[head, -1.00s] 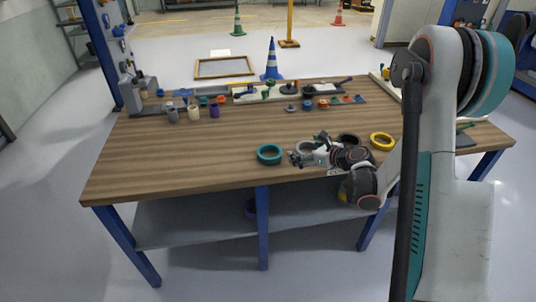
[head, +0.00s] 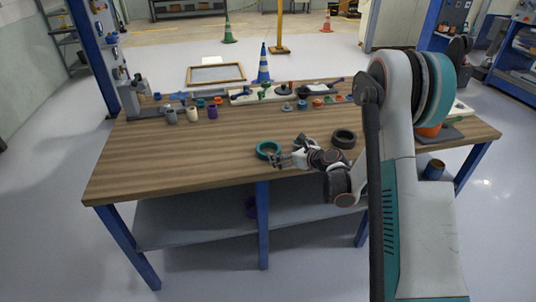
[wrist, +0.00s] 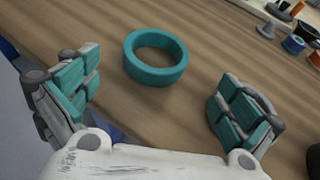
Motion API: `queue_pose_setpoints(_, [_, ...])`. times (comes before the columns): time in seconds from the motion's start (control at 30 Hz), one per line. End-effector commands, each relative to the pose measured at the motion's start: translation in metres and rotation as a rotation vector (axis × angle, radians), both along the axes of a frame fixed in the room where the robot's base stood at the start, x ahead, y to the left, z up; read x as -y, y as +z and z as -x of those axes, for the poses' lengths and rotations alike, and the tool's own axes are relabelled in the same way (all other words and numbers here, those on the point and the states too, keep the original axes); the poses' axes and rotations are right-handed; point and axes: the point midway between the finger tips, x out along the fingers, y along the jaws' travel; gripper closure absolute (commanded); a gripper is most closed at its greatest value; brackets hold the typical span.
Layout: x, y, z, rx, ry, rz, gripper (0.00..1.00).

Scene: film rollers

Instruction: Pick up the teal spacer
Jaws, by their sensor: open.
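The teal spacer (head: 268,150) is a thick ring lying flat on the wooden table (head: 190,150), near its front edge. In the wrist view the teal spacer (wrist: 156,58) lies beyond the fingertips and roughly between them, a little left of centre. My gripper (head: 278,160) is just right of the ring in the head view. In the wrist view my gripper (wrist: 155,100) has its two teal-padded fingers spread wide, with nothing between the pads. Whether a finger touches the ring in the head view I cannot tell.
A dark ring (head: 344,138) lies right of my gripper. Several small parts, including a purple cylinder (head: 212,111) and a cream cylinder (head: 193,114), stand along the back. The table's left and middle are clear.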

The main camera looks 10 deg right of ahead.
Motion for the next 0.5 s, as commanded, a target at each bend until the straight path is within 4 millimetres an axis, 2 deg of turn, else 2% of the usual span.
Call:
queue_pose_setpoints(0.1, [-0.007,-0.008,-0.014,-0.001,0.001,0.000,0.00])
queue_pose_setpoints(0.37, [-0.013,-0.012,-0.025,0.000,0.000,0.000,0.00])
queue_pose_setpoints(0.5, [-0.024,-0.019,-0.036,0.000,0.002,-0.001,0.00])
